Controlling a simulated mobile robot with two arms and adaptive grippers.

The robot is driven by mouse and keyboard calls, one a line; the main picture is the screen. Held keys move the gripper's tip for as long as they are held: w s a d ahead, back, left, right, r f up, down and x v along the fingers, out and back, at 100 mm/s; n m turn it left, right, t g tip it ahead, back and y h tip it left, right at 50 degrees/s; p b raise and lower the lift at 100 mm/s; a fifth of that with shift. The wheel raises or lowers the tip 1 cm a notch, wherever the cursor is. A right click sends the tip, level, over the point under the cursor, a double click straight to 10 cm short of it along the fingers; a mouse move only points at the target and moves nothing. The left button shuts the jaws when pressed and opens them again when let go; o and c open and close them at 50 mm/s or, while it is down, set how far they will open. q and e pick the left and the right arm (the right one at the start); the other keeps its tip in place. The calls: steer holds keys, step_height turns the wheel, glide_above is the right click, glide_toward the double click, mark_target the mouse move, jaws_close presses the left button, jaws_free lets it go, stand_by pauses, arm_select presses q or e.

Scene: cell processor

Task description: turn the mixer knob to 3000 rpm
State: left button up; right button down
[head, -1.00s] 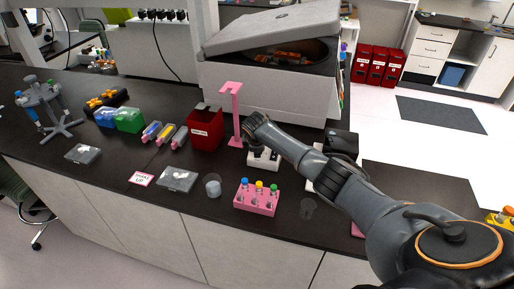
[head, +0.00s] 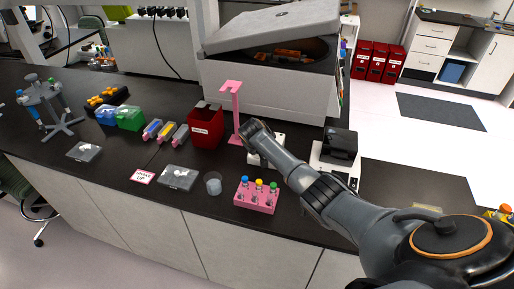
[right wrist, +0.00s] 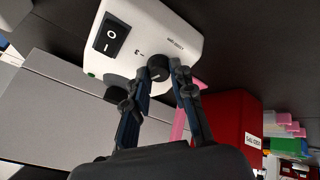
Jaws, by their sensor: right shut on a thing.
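The mixer is a small white device, seen upside down and close in the right wrist view (right wrist: 165,32), with a black power switch (right wrist: 109,33) and a small mark near its dial. Its round black knob (right wrist: 158,68) sits between the fingertips of my right gripper (right wrist: 162,78), which is shut on it. In the head view the mixer (head: 279,141) stands on the dark bench, partly hidden by my right arm. My right gripper's fingertips are hidden there behind its wrist. I cannot read the knob's setting. My left gripper is not in view.
A pink stand (head: 236,108) and a red bin (head: 205,128) stand left of the mixer. A pink tube rack (head: 256,198) is in front. A black-and-white device (head: 340,148) is at right, a large open centrifuge (head: 270,88) behind.

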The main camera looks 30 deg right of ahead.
steer(key=m, duration=0.3)
steer(key=shift+f, duration=0.2)
steer(key=m+b, duration=0.1)
steer(key=m, duration=0.1)
steer(key=shift+a+m+h, duration=0.1)
steer(key=shift+m+h, duration=0.2)
steer(key=shift+m, duration=0.1)
steer(key=m+b, duration=0.2)
steer(key=m, duration=0.1)
steer(key=shift+m, duration=0.3)
steer(key=shift+m+g+h+b, duration=0.4)
steer(key=shift+m+b, duration=0.5)
steer(key=shift+m, duration=0.9)
steer(key=shift+s, duration=0.1)
steer(key=c, duration=1.1)
jaws_free()
steer(key=shift+r, duration=0.1)
steer(key=shift+r, duration=0.1)
